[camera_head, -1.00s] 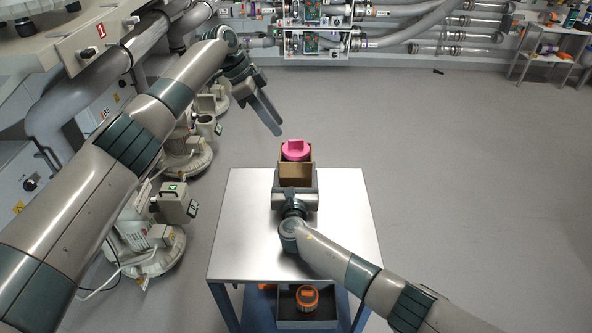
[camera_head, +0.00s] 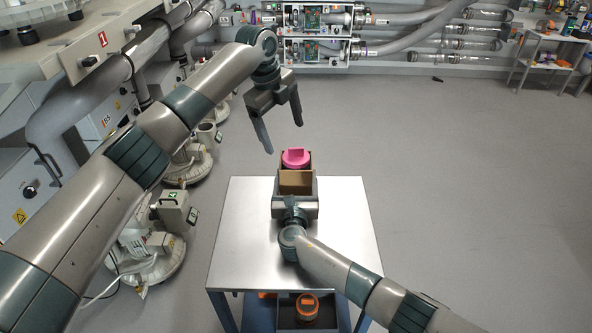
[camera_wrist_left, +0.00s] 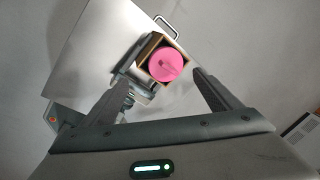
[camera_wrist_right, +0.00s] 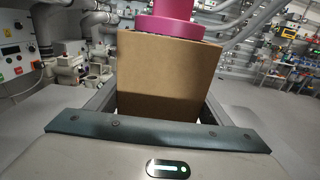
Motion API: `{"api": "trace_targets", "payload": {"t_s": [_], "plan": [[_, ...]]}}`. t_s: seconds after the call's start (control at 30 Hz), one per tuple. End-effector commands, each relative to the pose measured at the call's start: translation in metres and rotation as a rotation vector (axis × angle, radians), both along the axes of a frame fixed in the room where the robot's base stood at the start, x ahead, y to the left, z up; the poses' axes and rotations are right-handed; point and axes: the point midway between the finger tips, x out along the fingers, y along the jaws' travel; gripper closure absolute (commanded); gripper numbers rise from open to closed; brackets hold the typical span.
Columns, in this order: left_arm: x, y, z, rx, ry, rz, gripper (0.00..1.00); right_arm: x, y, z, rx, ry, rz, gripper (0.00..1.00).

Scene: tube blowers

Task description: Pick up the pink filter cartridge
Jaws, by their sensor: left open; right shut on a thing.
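The pink filter cartridge (camera_head: 296,158) sits in the top of an open brown cardboard box (camera_head: 296,183). In the left wrist view the cartridge (camera_wrist_left: 165,64) is round with a raised grip on top, inside the square box. My left gripper (camera_head: 282,126) is open and empty, above and a little left of the cartridge, apart from it. My right gripper (camera_head: 296,205) is shut on the box and holds it over the far part of the table. The right wrist view shows the box (camera_wrist_right: 168,75) between its fingers, with the cartridge's pink side (camera_wrist_right: 168,28) above.
A steel-topped table (camera_head: 240,235) stands below; its top is largely bare. An orange canister (camera_head: 307,304) sits in a dark bin on the lower shelf. Machines and pipes line the left (camera_head: 75,120). Open floor lies to the right.

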Motion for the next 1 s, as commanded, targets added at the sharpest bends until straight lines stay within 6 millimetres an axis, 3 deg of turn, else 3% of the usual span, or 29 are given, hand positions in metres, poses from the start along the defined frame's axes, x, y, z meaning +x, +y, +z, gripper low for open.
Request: {"api": "trace_targets", "payload": {"t_s": [0.2, 0.4, 1.0], "plan": [[-0.014, -0.018, 0.016, 0.228, -0.192, -0.402, 0.16, 0.0, 0.0, -0.001, 0.0, 0.001, 0.0, 0.55], [-0.022, -0.027, 0.027, 0.369, -0.29, -0.627, 0.16, 0.0, 0.0, -0.001, 0.0, 0.001, 0.0, 0.55], [-0.023, -0.03, 0.027, 0.413, -0.315, -0.693, 0.16, 0.0, 0.0, 0.0, 0.0, 0.001, 0.0, 0.55]]}}
